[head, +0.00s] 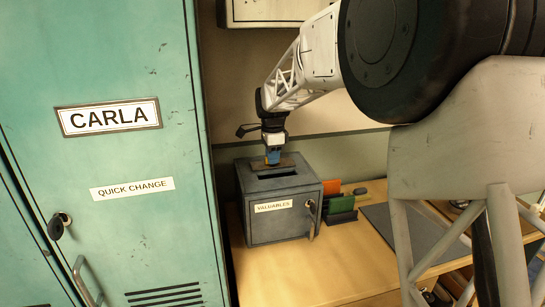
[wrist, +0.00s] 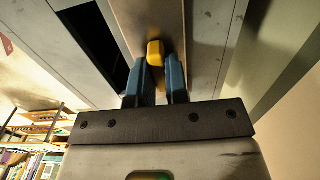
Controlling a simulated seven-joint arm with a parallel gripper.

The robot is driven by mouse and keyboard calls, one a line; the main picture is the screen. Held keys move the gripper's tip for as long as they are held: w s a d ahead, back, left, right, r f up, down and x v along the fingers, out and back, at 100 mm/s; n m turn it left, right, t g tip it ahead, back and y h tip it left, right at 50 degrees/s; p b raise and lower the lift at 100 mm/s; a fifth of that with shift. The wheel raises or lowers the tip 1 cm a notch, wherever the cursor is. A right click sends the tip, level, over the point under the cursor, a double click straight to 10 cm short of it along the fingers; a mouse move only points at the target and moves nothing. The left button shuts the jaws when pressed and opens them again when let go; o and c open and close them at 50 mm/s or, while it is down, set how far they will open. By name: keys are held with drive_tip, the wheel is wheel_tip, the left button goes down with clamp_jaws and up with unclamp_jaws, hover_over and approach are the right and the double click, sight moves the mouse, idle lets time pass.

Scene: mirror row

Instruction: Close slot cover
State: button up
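A grey box labelled VALUABLES (head: 262,225) stands on the wooden desk, with a dark slot in its top (head: 276,174). The slot also shows as a black opening in the wrist view (wrist: 92,47). The slot cover (head: 288,160) is a brownish plate on the box top, lying beside the opening, which is uncovered. In the wrist view the cover (wrist: 128,14) carries a yellow knob (wrist: 155,52). My gripper (head: 272,160) points down over the cover. Its blue fingers (wrist: 158,68) flank the knob closely and appear shut on it.
A teal locker labelled CARLA (head: 120,190) stands close on the left. A key is in the box's front door (head: 310,204). Orange and green upright items (head: 340,203) and a dark mat (head: 400,230) are to the right. The desk front (head: 290,275) is clear.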

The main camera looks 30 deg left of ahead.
sight(278, 165)
clamp_jaws()
drive_tip(key=shift+s+d, duration=2.2)
drive_tip(key=o, duration=0.7)
unclamp_jaws()
drive_tip(key=shift+r, duration=0.1)
drive_tip(key=shift+r, duration=3.8)
